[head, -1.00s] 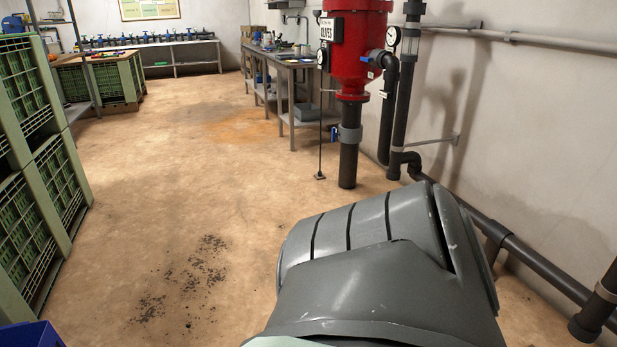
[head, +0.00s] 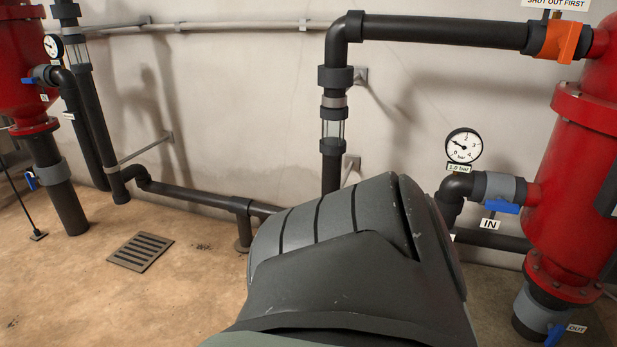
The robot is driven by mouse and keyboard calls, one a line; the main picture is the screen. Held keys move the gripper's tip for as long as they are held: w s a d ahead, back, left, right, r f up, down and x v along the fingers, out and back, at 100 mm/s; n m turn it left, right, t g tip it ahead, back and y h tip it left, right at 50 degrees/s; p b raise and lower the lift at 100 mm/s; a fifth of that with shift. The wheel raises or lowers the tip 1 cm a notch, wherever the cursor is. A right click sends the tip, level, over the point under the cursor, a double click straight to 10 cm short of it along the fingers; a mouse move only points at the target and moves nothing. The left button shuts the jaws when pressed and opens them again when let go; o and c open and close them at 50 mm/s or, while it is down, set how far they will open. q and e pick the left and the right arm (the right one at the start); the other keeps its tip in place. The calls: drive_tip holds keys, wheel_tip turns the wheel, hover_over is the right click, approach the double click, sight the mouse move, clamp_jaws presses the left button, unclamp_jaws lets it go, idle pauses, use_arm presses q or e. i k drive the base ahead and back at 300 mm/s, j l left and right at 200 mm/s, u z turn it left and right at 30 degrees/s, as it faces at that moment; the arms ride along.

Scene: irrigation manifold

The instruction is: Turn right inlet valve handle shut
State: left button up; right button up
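The right red filter tank (head: 570,200) stands at the right edge, partly cut off by the picture. Its inlet valve has a blue handle (head: 502,207) above a white IN tag (head: 489,224). The handle appears to lie roughly along the short inlet pipe. The valve's grey body (head: 497,187) joins a black elbow to the tank. A large grey arm link of mine fills the lower middle and hides part of the piping below the inlet. Neither gripper shows in the head view.
A round gauge (head: 463,146) reading about 1 bar stands above the inlet elbow. An orange handle (head: 562,41) is on the top pipe, and a blue OUT handle (head: 555,334) is low right. A floor drain (head: 140,252) lies in open floor at left.

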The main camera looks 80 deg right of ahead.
sight(499, 206)
drive_tip(key=z, duration=3.55)
